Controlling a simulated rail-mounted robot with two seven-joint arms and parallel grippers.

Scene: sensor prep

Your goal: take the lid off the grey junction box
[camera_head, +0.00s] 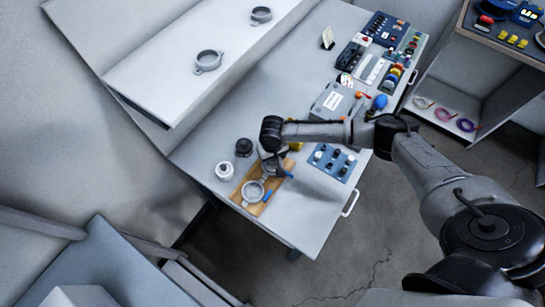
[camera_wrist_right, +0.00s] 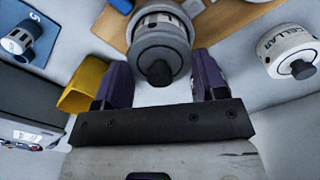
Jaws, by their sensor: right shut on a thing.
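My right gripper (camera_head: 272,153) is over the wooden board (camera_head: 238,195) at the table's front left. In the right wrist view its two purple fingers stand either side of a round grey junction box (camera_wrist_right: 160,18), closed on its grey lid (camera_wrist_right: 150,50) with the black knob. The gripper hides most of this box in the head view; whether the lid has parted from the body cannot be told. A round grey open part (camera_head: 253,191) lies on the board in front of the gripper. My left gripper is in neither view.
A white jar (camera_head: 225,171), marked CELLAR in the wrist view (camera_wrist_right: 287,50), and a dark round part (camera_head: 244,147) stand left of the gripper. A yellow part (camera_wrist_right: 83,86) is close beside one finger. A blue panel (camera_head: 333,161) lies to the right.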

